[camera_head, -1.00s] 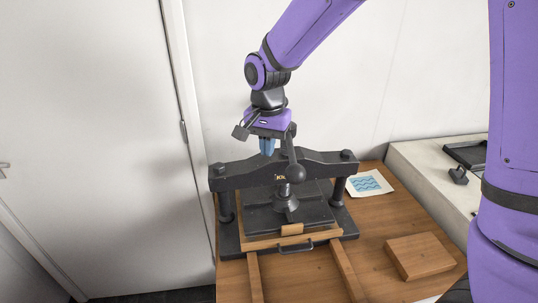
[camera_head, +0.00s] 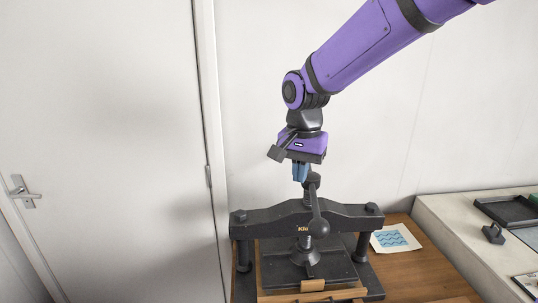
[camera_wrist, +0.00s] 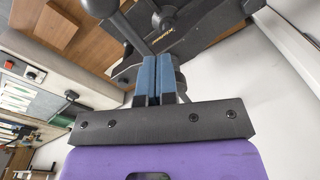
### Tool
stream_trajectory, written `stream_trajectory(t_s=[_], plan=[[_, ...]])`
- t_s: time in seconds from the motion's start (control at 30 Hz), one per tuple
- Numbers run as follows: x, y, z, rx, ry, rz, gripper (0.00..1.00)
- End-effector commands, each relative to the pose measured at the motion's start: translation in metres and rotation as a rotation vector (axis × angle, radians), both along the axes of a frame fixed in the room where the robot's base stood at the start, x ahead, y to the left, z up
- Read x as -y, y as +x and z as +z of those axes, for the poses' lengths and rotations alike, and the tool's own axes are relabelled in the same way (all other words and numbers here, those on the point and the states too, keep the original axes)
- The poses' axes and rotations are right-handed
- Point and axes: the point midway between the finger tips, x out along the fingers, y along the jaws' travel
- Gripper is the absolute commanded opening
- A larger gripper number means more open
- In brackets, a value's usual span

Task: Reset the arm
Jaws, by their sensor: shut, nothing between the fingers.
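My gripper (camera_head: 301,172) is shut and empty, its blue fingers pointing down. It is in the air above the crossbeam of the black press, in front of the white wall in the head view. In the wrist view the two blue fingers (camera_wrist: 154,75) lie side by side with the press behind them. The purple arm reaches down to it from the upper right.
The black press (camera_head: 262,219), with a ball-ended handle (camera_head: 319,227), stands on a wooden table (camera_head: 420,270). A print with blue waves (camera_head: 392,239) lies right of it. A pale counter (camera_head: 447,221) with a black tray (camera_head: 505,211) is further right. A closed door (camera_head: 100,130) is at left.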

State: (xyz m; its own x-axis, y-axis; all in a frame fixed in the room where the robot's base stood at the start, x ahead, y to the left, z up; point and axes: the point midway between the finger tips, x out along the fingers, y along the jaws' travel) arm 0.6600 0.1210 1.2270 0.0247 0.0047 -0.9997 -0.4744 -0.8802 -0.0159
Motion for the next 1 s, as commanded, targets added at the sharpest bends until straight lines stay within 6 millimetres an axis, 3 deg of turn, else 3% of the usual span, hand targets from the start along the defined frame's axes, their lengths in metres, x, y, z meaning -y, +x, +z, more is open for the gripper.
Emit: stream_trajectory(t_s=[0.2,0.5,0.73,1.0], plan=[[0.05,-0.034,0.042,0.087,0.007,0.084,0.0],[0.111,-0.095,0.08,0.207,-0.009,0.217,0.0],[0.149,-0.147,0.094,0.297,-0.04,0.317,0.0],[0.179,-0.204,0.094,0.39,-0.091,0.426,0.0]])
